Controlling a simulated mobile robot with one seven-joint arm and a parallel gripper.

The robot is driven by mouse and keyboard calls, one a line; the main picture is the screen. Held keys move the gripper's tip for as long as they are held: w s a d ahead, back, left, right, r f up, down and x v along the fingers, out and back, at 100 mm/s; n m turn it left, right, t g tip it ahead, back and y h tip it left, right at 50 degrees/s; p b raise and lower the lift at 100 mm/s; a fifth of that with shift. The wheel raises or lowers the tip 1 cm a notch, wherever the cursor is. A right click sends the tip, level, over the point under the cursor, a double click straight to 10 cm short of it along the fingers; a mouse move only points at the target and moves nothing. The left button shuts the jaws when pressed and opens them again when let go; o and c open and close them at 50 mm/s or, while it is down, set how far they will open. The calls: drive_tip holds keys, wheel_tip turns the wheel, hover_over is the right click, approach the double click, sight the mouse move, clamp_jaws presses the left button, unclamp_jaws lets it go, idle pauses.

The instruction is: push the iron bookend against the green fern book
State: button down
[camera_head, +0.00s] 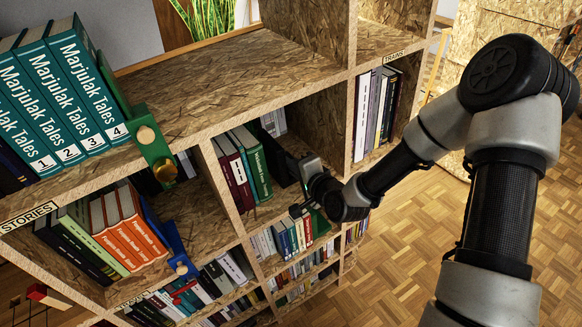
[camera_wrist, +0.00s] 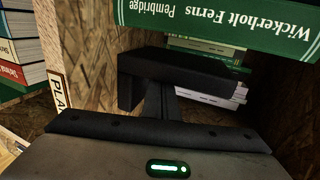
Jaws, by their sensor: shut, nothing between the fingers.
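The green fern book (camera_head: 255,165) stands upright at the right end of a short row in the middle compartment. Its spine, lettered "Wickerholt Ferns", crosses the top of the wrist view (camera_wrist: 220,22). A dark shape that looks like the iron bookend (camera_head: 283,163) stands just right of it. In the wrist view the black bookend (camera_wrist: 190,67) lies between the book and my fingers, with a narrow gap appearing on the book's side. My gripper (camera_head: 300,177) is shut and empty, reaching into the compartment right of the bookend. Its fingertips (camera_wrist: 162,92) appear close to the bookend; contact is unclear.
Dark red books (camera_head: 232,178) stand left of the fern book. Pale books (camera_wrist: 205,92) sit deeper in the compartment. An upright chipboard divider (camera_head: 348,110) bounds the space to the right. A green bookend (camera_head: 152,150) and a blue one (camera_head: 178,245) stand in other compartments.

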drive_tip(key=shift+s+a, duration=0.1)
drive_tip(key=shift+a, duration=0.05)
drive_tip(key=shift+s+a+f, duration=0.1)
drive_tip(key=shift+s+a, duration=0.4)
drive_tip(key=shift+a, duration=0.2)
drive_tip(key=shift+w+d, duration=0.1)
drive_tip(key=shift+d, duration=0.05)
drive_tip(key=shift+w+d, duration=0.15)
drive_tip(key=shift+d, duration=0.1)
drive_tip(key=shift+s+d, duration=0.15)
drive_tip(key=shift+s, duration=0.05)
drive_tip(key=s+d, duration=0.6)
drive_tip(key=s, duration=0.2)
drive_tip(key=shift+s, duration=0.35)
